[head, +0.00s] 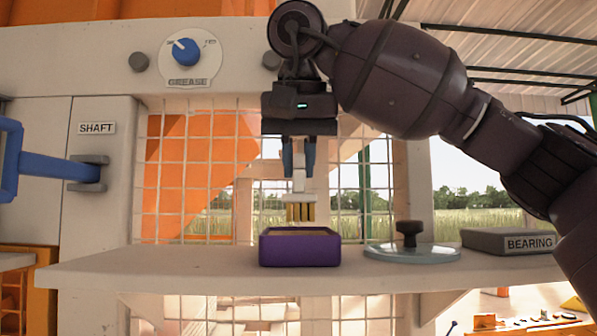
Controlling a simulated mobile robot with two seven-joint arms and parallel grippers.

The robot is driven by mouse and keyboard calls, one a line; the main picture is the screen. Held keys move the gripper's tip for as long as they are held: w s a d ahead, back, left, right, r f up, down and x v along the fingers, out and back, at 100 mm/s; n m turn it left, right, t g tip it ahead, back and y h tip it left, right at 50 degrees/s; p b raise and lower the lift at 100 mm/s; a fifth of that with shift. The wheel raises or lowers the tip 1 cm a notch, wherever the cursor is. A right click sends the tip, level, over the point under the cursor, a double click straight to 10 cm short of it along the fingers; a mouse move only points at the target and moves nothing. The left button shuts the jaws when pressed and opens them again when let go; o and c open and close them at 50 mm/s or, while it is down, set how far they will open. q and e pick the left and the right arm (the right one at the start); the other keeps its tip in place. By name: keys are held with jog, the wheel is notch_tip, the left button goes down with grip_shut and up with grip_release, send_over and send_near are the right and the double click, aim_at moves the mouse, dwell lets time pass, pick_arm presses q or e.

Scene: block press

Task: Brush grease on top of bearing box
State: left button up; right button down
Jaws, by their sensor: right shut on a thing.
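My right gripper (299,163) points down above the middle of the shelf and is shut on the light handle of a brush (300,209). The brush hangs upright with its yellowish bristles down, over a purple open-topped box (300,249). The bristle tips look at or just above the box's rim; I cannot tell if they touch anything inside, and the box's contents are hidden. A grey box labelled BEARING (508,242) lies on the shelf at the right. My left gripper is not in view.
The pale shelf (160,262) is clear left of the purple box. A round glass lid (411,252) with a dark knob lies between the purple box and the bearing box. A blue GREASE dial (187,52) and a SHAFT panel (97,128) are behind. Wire mesh stands behind the shelf.

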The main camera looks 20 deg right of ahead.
jog(key=shift+r, duration=2.55)
